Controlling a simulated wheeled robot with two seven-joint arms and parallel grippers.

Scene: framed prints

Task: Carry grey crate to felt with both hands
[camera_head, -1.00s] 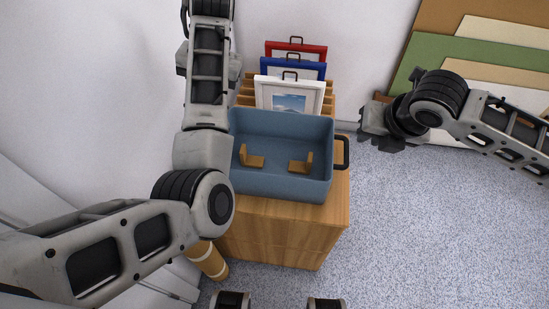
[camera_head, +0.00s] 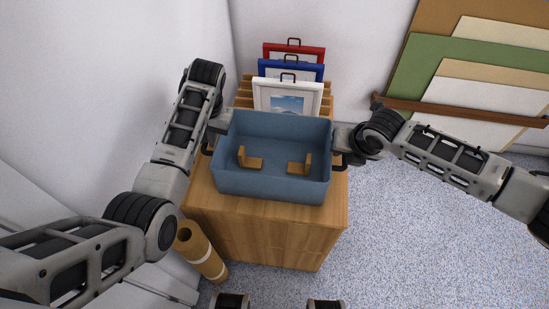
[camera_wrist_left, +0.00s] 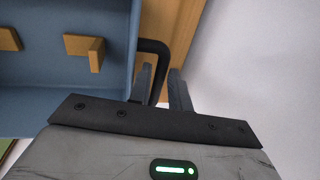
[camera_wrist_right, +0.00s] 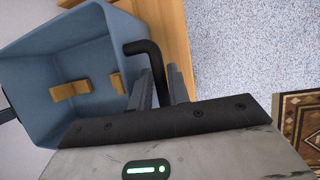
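The grey crate (camera_head: 272,185), which looks blue-grey, sits upright on a wooden cabinet, with two small wooden brackets (camera_head: 299,167) inside. My left gripper (camera_head: 212,140) is at the handle on the crate's left side. In the left wrist view its close-set fingers (camera_wrist_left: 162,88) flank the black handle (camera_wrist_left: 153,47), which fills the gap. My right gripper (camera_head: 342,145) is at the right-side handle. In the right wrist view its fingers (camera_wrist_right: 161,86) flank that handle (camera_wrist_right: 143,46) just as closely. The felt cannot be made out for certain.
The wooden cabinet (camera_head: 265,238) bears the crate. Behind it stand framed prints in white (camera_head: 287,99), blue (camera_head: 290,69) and red (camera_head: 293,52). A brown roll (camera_head: 200,250) leans at the cabinet's left. Boards (camera_head: 455,65) lean at the right wall. Speckled floor (camera_head: 430,250) is clear.

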